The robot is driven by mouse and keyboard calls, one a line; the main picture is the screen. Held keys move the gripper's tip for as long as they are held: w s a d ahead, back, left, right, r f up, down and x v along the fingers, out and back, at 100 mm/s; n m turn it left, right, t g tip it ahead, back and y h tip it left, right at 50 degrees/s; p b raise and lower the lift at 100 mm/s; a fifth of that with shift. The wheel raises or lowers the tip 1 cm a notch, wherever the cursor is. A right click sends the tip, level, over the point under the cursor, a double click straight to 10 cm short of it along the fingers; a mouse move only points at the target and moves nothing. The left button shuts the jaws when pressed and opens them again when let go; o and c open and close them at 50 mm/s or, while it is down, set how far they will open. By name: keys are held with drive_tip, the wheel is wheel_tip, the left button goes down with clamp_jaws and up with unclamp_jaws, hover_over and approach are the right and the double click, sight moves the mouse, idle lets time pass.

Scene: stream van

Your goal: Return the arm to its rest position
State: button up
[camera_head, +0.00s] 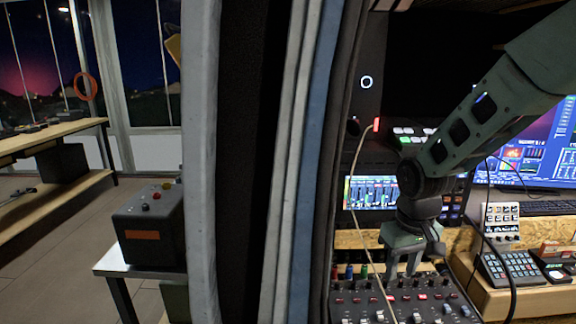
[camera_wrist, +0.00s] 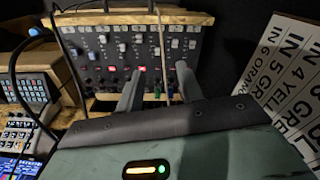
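My grey-green arm (camera_head: 480,120) reaches in from the upper right in the head view, bent at its elbow. My gripper (camera_head: 400,272) points down over a dark mixer panel (camera_head: 350,300) with knobs and lit red buttons. In the wrist view my gripper's (camera_wrist: 160,70) two fingers stand apart with no object gripped between them. The panel (camera_wrist: 100,58) lies beyond the fingertips. A thin pale cable (camera_head: 356,180) hangs past the gripper's left side in the head view. In the wrist view this cable (camera_wrist: 161,35) appears between the fingers; I cannot tell whether it touches them.
Coloured plugs (camera_head: 349,271) stand at the panel's back edge. A keypad (camera_head: 508,268) sits on the wooden desk at right, near a monitor (camera_head: 535,150). A dark cable (camera_head: 488,240) loops beside the arm. A label board (camera_wrist: 285,85) is at right in the wrist view.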

drive_tip(key=s+d+r+m+t, duration=0.2)
drive_tip(key=s+d+r+m, duration=0.15)
drive_tip(key=s+d, duration=0.75)
drive_tip(key=s+a+r+n+g, duration=0.1)
drive_tip(key=s+a+n, duration=0.3)
drive_tip(key=s+a, duration=0.3)
drive_tip(key=s+a+r+n+g, duration=0.1)
drive_tip(key=s+a+n, duration=0.3)
drive_tip(key=s+a, duration=0.4)
drive_tip(key=a, duration=0.5)
drive_tip(key=shift+s+a+r+g+y, duration=0.15)
drive_tip(key=shift+s+r+g+y, duration=0.05)
drive_tip(key=shift+s+g+y, duration=0.1)
drive_tip(key=shift+w+n, duration=0.1)
drive_tip(key=shift+n, duration=0.15)
